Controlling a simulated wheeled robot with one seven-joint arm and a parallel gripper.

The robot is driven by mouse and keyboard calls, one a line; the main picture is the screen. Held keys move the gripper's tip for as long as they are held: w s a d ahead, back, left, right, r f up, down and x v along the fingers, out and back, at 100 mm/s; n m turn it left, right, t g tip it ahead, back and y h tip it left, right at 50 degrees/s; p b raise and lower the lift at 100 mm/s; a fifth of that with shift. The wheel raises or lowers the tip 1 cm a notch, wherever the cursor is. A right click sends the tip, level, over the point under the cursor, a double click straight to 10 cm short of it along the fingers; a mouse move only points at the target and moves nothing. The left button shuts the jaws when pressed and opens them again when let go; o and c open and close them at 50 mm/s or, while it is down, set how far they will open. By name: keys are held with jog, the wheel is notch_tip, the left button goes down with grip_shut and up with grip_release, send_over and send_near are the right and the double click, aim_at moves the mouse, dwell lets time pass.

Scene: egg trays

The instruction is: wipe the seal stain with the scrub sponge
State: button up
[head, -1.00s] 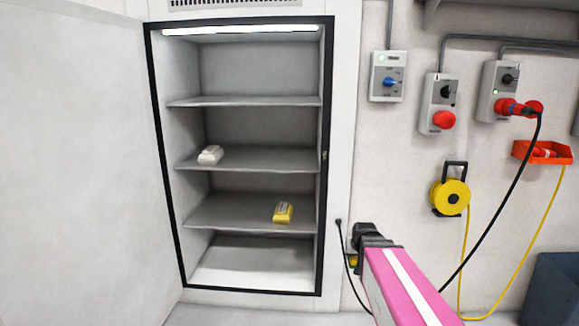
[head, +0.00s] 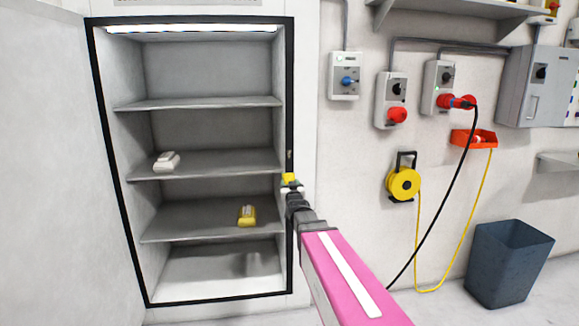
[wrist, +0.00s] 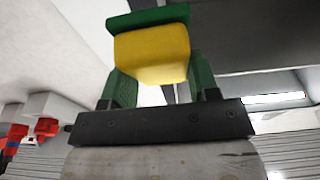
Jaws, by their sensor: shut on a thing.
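The scrub sponge is yellow with a green scouring layer, and it shows in the wrist view (wrist: 150,52) between the green fingers. In the head view the sponge (head: 289,178) is a small yellow block at the cabinet's right edge. My gripper (head: 291,187) is shut on it. A small pale brownish mark, seemingly the seal stain (head: 290,155), is on the right side of the black door seal (head: 290,100). The sponge appears just below the mark in the picture. I cannot tell whether the sponge touches the seal.
The open cabinet has grey shelves holding a white pack (head: 166,162) and a yellow pack (head: 247,215). Its open door (head: 50,170) fills the left. Switch boxes, a yellow cable reel (head: 403,184) and hanging cables are on the right wall. A dark bin (head: 508,265) stands at lower right.

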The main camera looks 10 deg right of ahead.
aim_at(286, 158)
jog(key=r+t, duration=0.1)
jog(key=r, duration=0.2)
jog(key=r+t, duration=0.1)
jog(key=r, duration=0.2)
jog(key=r+t, duration=0.2)
jog(key=r, duration=0.1)
jog(key=shift+w, duration=3.25)
jog(key=shift+w, duration=1.1)
jog(key=shift+s+d, duration=0.1)
jog(key=shift+d, duration=1.9)
jog(key=shift+w+a, duration=0.2)
jog(key=shift+a, duration=0.8)
jog(key=shift+w+a, duration=0.2)
jog(key=shift+a, duration=0.8)
jog(key=shift+c, duration=0.3)
jog(key=shift+s, duration=0.1)
